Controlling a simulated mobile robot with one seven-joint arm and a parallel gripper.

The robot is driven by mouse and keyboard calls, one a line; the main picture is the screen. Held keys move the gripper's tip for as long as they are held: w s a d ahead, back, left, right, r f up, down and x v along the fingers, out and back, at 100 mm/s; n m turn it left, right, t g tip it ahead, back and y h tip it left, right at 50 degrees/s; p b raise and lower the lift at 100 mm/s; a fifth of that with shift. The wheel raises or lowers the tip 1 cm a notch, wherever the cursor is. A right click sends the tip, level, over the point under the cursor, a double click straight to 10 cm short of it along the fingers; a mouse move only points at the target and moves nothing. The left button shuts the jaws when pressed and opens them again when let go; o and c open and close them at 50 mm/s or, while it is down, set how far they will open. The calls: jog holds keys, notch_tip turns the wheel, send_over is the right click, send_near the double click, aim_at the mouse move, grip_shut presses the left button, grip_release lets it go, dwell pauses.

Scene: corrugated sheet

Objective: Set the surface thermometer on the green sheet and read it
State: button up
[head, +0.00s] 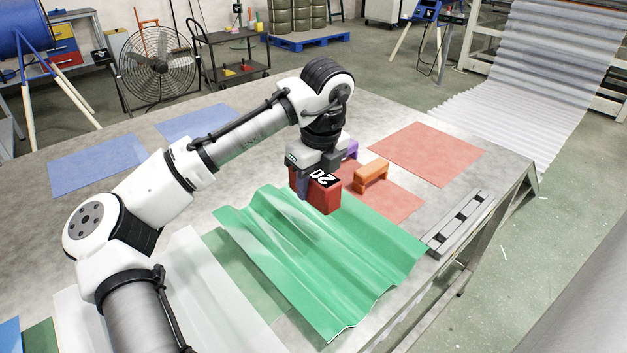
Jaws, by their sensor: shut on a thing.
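The green corrugated sheet (290,255) lies on the grey table, its ridges running from the upper left to the lower right. My gripper (317,184) points down at the sheet's far edge and is shut on a red block-shaped device, the surface thermometer (328,201). A dark panel on its top shows "20", turned nearly upside down in this view. The thermometer is roughly upright. Its underside is hidden, so I cannot tell whether it touches the sheet or hangs just above it.
An orange bridge-shaped block (371,176) and a purple one (350,148) stand just behind the gripper, near red mats (425,150). A grey slotted bar (460,222) lies at the table's right edge. Blue mats (97,165) lie at the left, with bare tabletop around them.

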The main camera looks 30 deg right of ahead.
aim_at(320, 175)
jog(key=shift+r+p, duration=0.2)
jog(key=shift+p, duration=0.35)
jog(key=shift+f+b, duration=2)
jog(key=shift+f, duration=2.45)
jog(key=shift+f, duration=0.2)
jog(key=o, duration=1.3)
jog(key=r, duration=0.4)
jog(key=s+r, duration=0.1)
jog(key=r, duration=0.4)
jog(key=s+r+p, duration=0.1)
jog(key=r, duration=0.3)
jog(key=shift+d+r, duration=0.15)
jog(key=shift+r, duration=0.2)
jog(key=shift+s, duration=0.15)
